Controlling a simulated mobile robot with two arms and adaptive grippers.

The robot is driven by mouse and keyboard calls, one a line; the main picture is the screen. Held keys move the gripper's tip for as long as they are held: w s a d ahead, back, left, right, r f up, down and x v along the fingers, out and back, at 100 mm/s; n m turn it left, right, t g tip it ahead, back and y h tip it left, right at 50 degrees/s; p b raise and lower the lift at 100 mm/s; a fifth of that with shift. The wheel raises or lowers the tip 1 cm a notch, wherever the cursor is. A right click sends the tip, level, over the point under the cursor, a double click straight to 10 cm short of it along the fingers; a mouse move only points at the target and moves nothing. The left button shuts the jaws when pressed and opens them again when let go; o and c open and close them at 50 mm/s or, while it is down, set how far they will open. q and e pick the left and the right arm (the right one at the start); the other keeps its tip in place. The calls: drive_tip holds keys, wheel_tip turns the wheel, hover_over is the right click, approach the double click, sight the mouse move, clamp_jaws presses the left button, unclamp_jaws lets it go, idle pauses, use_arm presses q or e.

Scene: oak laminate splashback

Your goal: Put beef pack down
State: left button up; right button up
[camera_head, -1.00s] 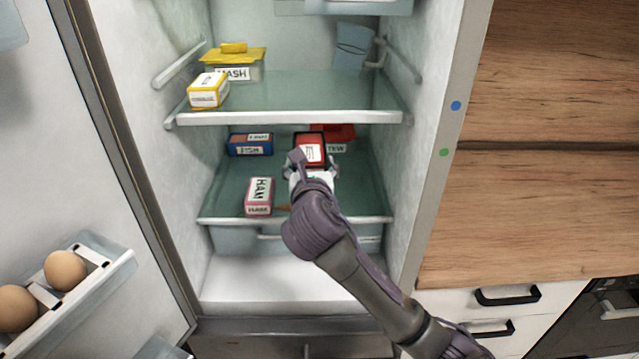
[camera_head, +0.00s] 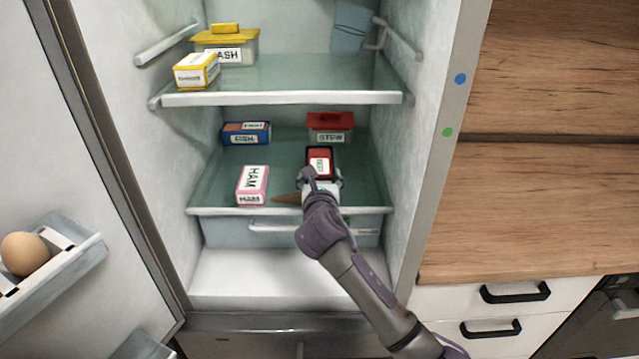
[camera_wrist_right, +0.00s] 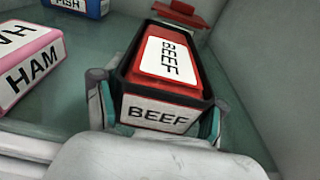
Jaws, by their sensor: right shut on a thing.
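The beef pack (camera_head: 320,160) is a red and black box with white BEEF labels. It is at the middle glass shelf of the open fridge, right of the ham pack. In the right wrist view the beef pack (camera_wrist_right: 168,75) sits upright between the fingers. My right gripper (camera_head: 321,180) is shut on its near end; the right wrist view shows a finger on each side (camera_wrist_right: 155,115). The pack is at or just above the shelf (camera_head: 225,185); I cannot tell whether it touches. My left gripper is not in view.
The pink ham pack (camera_head: 253,185) stands to the left, the blue fish pack (camera_head: 246,133) back left, and the red-lidded stew tub (camera_head: 331,127) behind. The upper shelf (camera_head: 280,98) is overhead, with a yellow-lidded tub (camera_head: 226,44) and a yellow box (camera_head: 197,71). The fridge wall is close at right.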

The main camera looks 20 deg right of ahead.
drive_tip(key=shift+f, duration=0.75)
drive_tip(key=o, duration=1.5)
drive_tip(key=shift+f, duration=0.2)
drive_tip(key=shift+o, duration=0.2)
drive_tip(key=shift+r, duration=0.15)
drive_tip(key=v, duration=1.2)
